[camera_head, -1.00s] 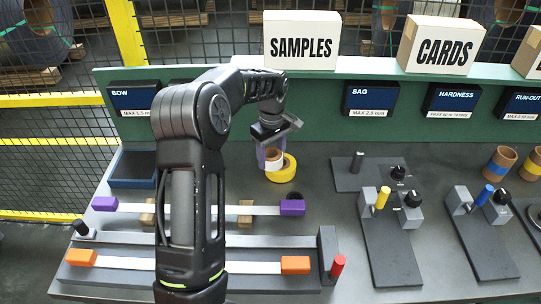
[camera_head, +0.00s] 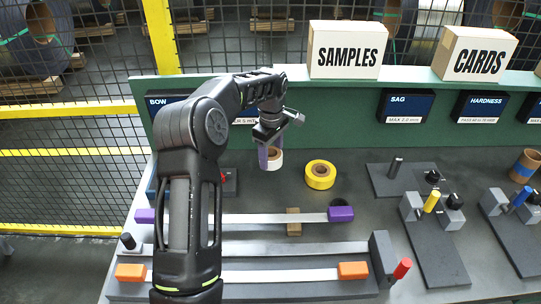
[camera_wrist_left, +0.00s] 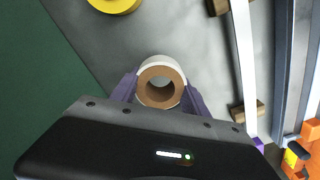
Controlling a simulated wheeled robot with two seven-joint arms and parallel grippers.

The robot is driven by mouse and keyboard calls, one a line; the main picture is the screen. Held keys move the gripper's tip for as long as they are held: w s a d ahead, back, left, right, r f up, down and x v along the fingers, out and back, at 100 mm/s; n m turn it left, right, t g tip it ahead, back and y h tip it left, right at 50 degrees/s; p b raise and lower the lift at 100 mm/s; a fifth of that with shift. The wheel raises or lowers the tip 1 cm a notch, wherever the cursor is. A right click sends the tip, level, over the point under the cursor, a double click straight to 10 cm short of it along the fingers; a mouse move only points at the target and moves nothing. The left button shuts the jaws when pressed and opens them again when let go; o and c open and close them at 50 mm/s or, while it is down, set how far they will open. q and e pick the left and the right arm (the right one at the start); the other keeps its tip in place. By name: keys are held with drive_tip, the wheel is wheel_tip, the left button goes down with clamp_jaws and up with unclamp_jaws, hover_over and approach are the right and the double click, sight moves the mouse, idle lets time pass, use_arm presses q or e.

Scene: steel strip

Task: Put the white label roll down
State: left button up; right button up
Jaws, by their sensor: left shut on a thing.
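The white label roll (camera_head: 271,164) has a brown cardboard core and sits between the purple fingers of my left gripper (camera_head: 269,156). In the left wrist view the roll (camera_wrist_left: 161,69) shows end-on, with a purple finger at each side, and the gripper (camera_wrist_left: 160,92) is shut on it. The roll is at the back of the bench, left of a yellow roll (camera_head: 320,174). I cannot tell whether its underside touches the bench top. My right gripper is not in view.
A steel strip with purple end blocks (camera_head: 341,214) lies in front, over a wooden block (camera_head: 293,222). An orange-ended strip (camera_head: 353,270) is nearer. Grey fixtures (camera_head: 430,235) stand at right. Grey bench top (camera_head: 345,160) is clear around the yellow roll.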

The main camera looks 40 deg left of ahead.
use_arm(q)
drive_tip(key=b, duration=0.4)
hover_over(271, 182)
wheel_tip(271, 182, down, 6)
drive_tip(key=shift+s+f, duration=0.1)
drive_tip(key=shift+f+b, duration=0.7)
drive_tip(key=shift+f, duration=0.2)
drive_tip(key=shift+f, duration=0.35)
drive_tip(key=o, duration=1.5)
drive_tip(key=shift+o, duration=0.2)
wheel_tip(271, 182, up, 8)
drive_tip(key=b, duration=0.1)
drive_tip(key=shift+b, duration=0.35)
drive_tip(key=shift+d+f, duration=0.1)
